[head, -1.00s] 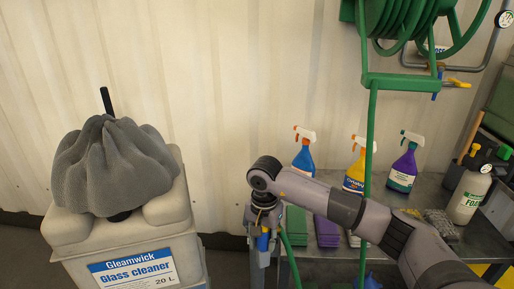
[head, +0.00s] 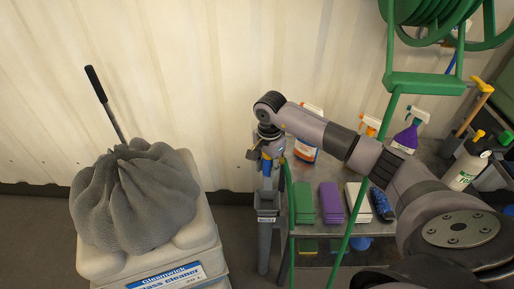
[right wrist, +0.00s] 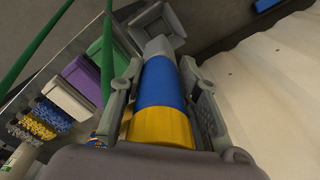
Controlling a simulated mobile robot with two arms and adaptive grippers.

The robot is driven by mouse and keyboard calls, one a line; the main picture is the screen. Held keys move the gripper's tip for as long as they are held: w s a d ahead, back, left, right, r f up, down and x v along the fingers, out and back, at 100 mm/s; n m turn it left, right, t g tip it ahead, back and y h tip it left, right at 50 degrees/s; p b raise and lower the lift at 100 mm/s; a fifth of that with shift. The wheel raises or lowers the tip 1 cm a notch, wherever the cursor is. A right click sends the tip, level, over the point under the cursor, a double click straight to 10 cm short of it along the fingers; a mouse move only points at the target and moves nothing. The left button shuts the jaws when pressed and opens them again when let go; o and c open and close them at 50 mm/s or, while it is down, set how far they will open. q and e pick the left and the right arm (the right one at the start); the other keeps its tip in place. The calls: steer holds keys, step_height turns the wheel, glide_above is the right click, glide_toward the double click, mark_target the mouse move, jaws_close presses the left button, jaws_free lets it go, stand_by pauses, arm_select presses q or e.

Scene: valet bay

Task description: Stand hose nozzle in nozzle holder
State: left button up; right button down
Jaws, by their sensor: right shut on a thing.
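The hose nozzle (right wrist: 160,90) has a grey tip, a blue middle and a yellow part. My right gripper (right wrist: 163,100) is shut on it, with a finger on each side. In the head view the right gripper (head: 268,148) points down, and the blue of the nozzle (head: 267,165) shows below it. The nozzle holder (head: 267,205) is a grey, square, open-topped cup at the bench's left end, below the nozzle. In the right wrist view the holder (right wrist: 173,20) lies just beyond the grey tip. The nozzle looks apart from it. My left gripper is not in view.
The metal bench (head: 320,240) bears green, purple and white cloths and spray bottles (head: 408,135). A green hose (head: 365,200) hangs from the reel (head: 430,15) in front of it. A glass cleaner container (head: 205,262) with a grey cloth (head: 135,195) stands left.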

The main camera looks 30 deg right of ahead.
mark_target(268, 179)
steer(key=shift+w, duration=0.35)
steer(key=shift+s+f+b, duration=0.3)
steer(key=shift+s+b, duration=0.15)
steer(key=shift+s, duration=0.5)
steer(key=f+b, duration=0.1)
steer(key=f, duration=0.1)
steer(key=w+f, duration=0.1)
steer(key=f, duration=0.1)
steer(key=shift+b, duration=0.4)
steer(key=shift+s+f, duration=0.1)
steer(key=shift+f, duration=0.15)
steer(key=shift+s, duration=0.2)
steer(key=shift+w+f, duration=0.1)
steer(key=shift+b, duration=0.4)
